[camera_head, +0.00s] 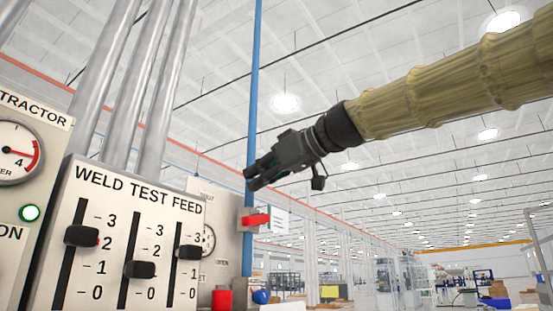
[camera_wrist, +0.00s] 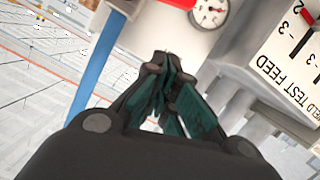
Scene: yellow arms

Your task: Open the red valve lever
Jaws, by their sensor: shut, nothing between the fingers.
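The red valve lever (camera_head: 257,220) sits on a small light-coloured body on the thin blue pipe (camera_head: 252,110) in the head view. It appears to point right, roughly level. In the wrist view, part of the red lever (camera_wrist: 180,3) shows at the top edge, cut off by the frame, and the blue pipe (camera_wrist: 95,75) runs slanted on the left. My gripper (camera_head: 249,179) is above the lever in the head view, tilted down to the left, overlapping the blue pipe. Its fingers (camera_wrist: 167,62) are together and empty in the wrist view, apart from the lever.
A "WELD TEST FEED" panel (camera_head: 125,190) with black sliders stands at left, beside a gauge panel (camera_head: 30,130). A smaller gauge panel (camera_head: 225,245) stands behind the pipe. A red cylinder (camera_head: 221,300) and blue knob (camera_head: 261,297) are below. The space right of the lever looks open.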

